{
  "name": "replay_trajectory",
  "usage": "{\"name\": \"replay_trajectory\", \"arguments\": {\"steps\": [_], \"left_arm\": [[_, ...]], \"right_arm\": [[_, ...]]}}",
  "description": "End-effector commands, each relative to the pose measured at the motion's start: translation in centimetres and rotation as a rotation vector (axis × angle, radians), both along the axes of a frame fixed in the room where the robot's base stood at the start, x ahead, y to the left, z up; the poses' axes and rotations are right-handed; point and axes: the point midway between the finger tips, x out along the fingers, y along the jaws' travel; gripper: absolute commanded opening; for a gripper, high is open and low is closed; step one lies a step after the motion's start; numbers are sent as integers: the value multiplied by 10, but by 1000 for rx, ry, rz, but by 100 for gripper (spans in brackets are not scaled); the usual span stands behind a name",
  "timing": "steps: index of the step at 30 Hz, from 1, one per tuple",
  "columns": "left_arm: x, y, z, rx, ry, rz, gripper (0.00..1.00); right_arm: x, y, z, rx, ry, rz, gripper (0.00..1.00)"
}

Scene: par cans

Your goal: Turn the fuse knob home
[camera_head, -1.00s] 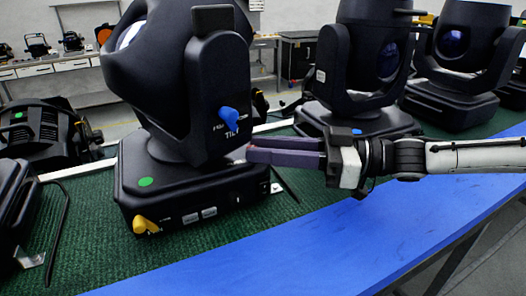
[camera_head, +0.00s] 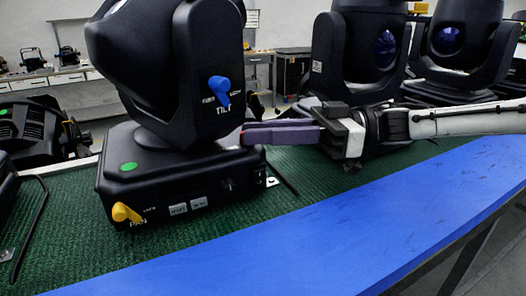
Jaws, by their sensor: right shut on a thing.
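The near moving-head light has a black base (camera_head: 165,170) with a green dot on top, a blue TILT lever (camera_head: 220,92) on its yoke and a yellow PAN lever (camera_head: 126,213) on its front. My right gripper (camera_head: 246,136) comes in from the right, its purple-grey fingers level and shut at the right side of this light, just above the base. A small red bit shows at the fingertips, seemingly the fuse knob (camera_head: 243,138); the fingers hide most of it, and its turn angle cannot be read. My left gripper is not in view.
The light stands on green matting (camera_head: 240,215) behind a clear blue strip (camera_head: 330,240). More lights stand along the matting: one behind my right gripper (camera_head: 358,50), one at far right (camera_head: 455,45), one at left (camera_head: 35,130). A dark cable lies at left.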

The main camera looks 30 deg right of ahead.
Motion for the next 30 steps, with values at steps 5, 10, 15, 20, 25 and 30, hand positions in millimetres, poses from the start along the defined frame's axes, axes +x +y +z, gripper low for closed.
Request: {"name": "replay_trajectory", "arguments": {"steps": [5, 10, 15, 20, 25, 30], "left_arm": [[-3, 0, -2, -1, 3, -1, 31], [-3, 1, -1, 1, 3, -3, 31], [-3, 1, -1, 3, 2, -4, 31], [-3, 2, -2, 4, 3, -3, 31], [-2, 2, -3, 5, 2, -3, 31], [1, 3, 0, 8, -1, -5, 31]], "right_arm": [[1, 0, 0, -4, 4, 17, 0], [1, 0, 0, -4, 5, 16, 0], [1, 0, 0, -3, 3, 17, 24], [0, 0, 0, -3, 3, 17, 24], [0, 0, 0, -2, 3, 17, 24], [0, 0, 1, -1, 1, 12, 24]]}}
